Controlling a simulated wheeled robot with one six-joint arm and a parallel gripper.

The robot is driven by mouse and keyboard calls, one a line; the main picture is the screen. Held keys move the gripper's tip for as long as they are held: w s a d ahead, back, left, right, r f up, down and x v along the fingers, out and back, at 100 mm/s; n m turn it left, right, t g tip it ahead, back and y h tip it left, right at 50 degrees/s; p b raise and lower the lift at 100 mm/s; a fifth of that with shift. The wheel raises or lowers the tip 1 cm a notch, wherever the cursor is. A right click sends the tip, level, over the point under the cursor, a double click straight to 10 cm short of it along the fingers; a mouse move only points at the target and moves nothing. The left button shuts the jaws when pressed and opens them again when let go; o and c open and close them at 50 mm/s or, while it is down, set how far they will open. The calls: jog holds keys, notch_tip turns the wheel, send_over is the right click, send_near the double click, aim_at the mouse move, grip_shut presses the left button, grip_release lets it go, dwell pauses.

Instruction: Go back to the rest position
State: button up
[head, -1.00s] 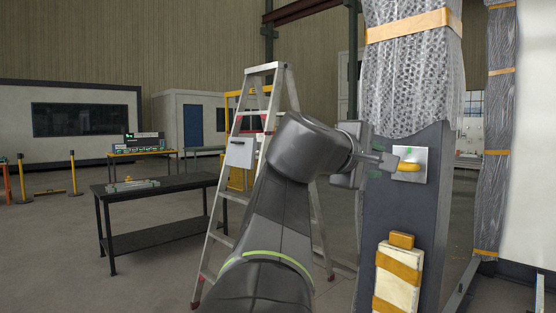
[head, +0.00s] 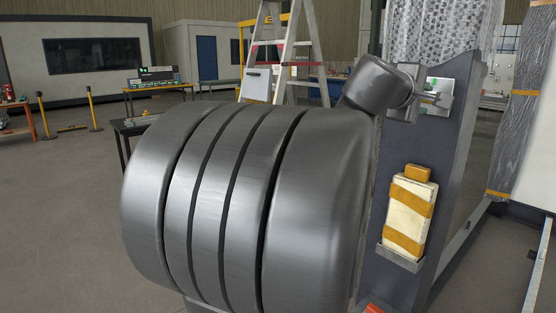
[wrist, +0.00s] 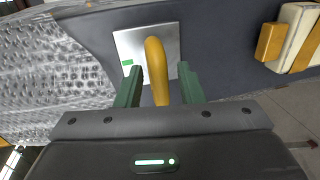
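My gripper (wrist: 160,80) is open in the wrist view, its two green fingers either side of a yellow handle (wrist: 156,62) with gaps on both sides. The handle stands on a pale metal plate (wrist: 125,45) with a small green mark, fixed to a dark post. In the head view my gripper (head: 436,98) is in front of the plate (head: 442,84) on the dark post (head: 455,140); the handle is hidden there. My large grey arm links fill the middle of the head view.
A cream block with orange bands (head: 409,218) sits on a small ledge on the post, below the plate; it is at the right edge of the wrist view. Bubble wrap (head: 440,35) covers the upper post. A stepladder (head: 285,60) stands behind my arm. Open floor lies at left.

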jog(key=shift+w+d+f, duration=0.1)
jog(key=shift+w+d, duration=0.25)
jog(key=shift+d, duration=0.1)
jog(key=shift+a, duration=0.1)
jog(key=v, duration=1.3)
jog(key=x, duration=1.3)
jog(key=shift+w+d+f, duration=0.1)
jog(key=shift+d, duration=0.2)
jog(key=shift+a+r+n+p, duration=0.15)
jog(key=shift+r+n+p, duration=0.15)
jog(key=shift+n+p, duration=0.4)
jog(key=shift+a+r+n+g+p, duration=0.15)
jog(key=shift+n+g+p, duration=0.15)
jog(key=shift+n+p, duration=0.55)
jog(key=shift+n+g+h+p, duration=0.3)
jog(key=shift+n+h+p, duration=0.3)
jog(key=shift+n+p, duration=0.5)
jog(key=shift+n, duration=0.35)
